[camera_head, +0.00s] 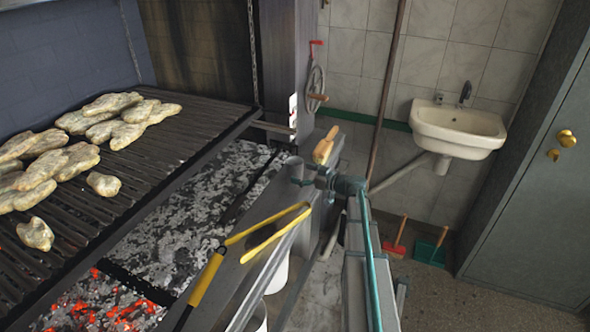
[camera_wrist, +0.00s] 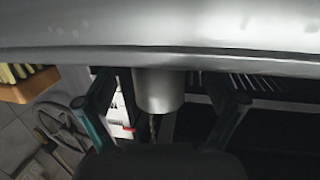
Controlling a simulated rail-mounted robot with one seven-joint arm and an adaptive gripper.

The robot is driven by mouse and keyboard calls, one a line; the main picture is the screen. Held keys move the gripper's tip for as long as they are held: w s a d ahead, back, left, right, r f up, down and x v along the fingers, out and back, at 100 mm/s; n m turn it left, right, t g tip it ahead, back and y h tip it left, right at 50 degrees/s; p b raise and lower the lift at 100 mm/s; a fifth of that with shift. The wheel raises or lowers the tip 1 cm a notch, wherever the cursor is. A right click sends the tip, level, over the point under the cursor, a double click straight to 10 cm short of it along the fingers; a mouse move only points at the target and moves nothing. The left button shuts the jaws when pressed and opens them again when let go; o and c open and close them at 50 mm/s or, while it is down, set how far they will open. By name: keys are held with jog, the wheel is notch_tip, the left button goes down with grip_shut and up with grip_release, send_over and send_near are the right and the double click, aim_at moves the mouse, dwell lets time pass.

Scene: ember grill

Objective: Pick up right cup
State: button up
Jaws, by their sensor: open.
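A small grey metal cup (camera_head: 293,168) stands on the metal ledge beside the grill, near the post. In the wrist view the cup (camera_wrist: 158,90) shows between my two teal fingers, with a visible gap on each side. My gripper (camera_head: 306,177) is right at the cup in the head view, reaching in from the right. In the wrist view my gripper (camera_wrist: 168,92) is open and no finger is seen touching the cup. The fingertips are small and partly hidden in the head view. No second cup can be made out.
Yellow-handled tongs (camera_head: 235,252) lie on the ledge nearer the camera. A wooden-handled item (camera_head: 325,146) is just behind my gripper. The grill grate (camera_head: 150,165) with food and embers lies to the left. A sink (camera_head: 458,127) hangs on the back wall.

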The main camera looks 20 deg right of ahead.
aim_at(301, 173)
jog(key=p+x, duration=0.1)
jog(key=x, duration=0.2)
jog(key=shift+w, duration=0.25)
jog(key=c, duration=1.3)
